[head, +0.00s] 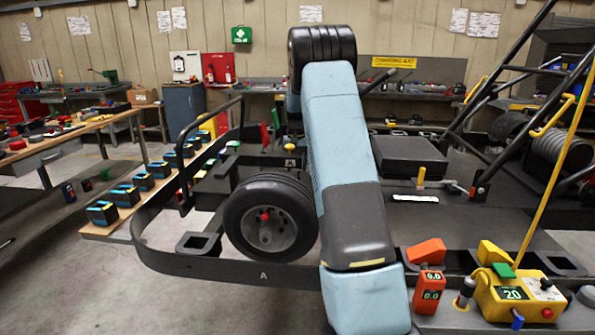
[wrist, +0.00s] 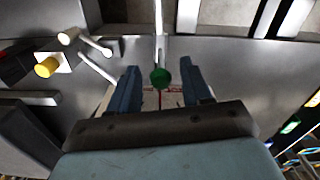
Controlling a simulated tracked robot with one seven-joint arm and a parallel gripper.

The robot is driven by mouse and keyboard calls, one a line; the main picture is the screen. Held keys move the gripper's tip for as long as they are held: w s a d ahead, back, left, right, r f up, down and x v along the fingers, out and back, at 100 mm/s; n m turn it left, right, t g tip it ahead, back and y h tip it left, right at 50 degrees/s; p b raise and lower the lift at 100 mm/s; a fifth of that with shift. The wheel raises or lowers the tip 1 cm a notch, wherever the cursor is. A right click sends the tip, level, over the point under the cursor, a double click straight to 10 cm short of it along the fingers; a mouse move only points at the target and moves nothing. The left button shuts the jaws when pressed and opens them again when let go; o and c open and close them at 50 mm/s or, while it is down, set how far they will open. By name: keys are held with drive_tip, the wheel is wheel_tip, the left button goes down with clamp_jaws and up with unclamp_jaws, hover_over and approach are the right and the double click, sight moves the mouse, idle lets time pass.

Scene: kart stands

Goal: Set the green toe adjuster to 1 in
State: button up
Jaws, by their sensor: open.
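In the wrist view, the green toe adjuster (wrist: 160,78) is a small round green knob. A thin pale rod runs from it toward the top of the picture. A pale plate with a red line (wrist: 167,98) shows just below the knob, partly covered by my gripper. My gripper (wrist: 160,70) is open, with one blue-grey finger on each side of the knob and a visible gap to both. Whether the fingers are level with the knob in height, I cannot tell. In the head view my blue arm hides the gripper and I cannot make out the green knob.
A yellow knob (wrist: 47,66) and white levers lie left of the gripper in the wrist view. In the head view, a kart wheel (head: 270,217) stands beside my arm. A yellow control box (head: 520,296) and an orange gauge (head: 428,280) are at front right.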

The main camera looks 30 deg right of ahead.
drive_tip(key=shift+f, duration=1.15)
clamp_jaws()
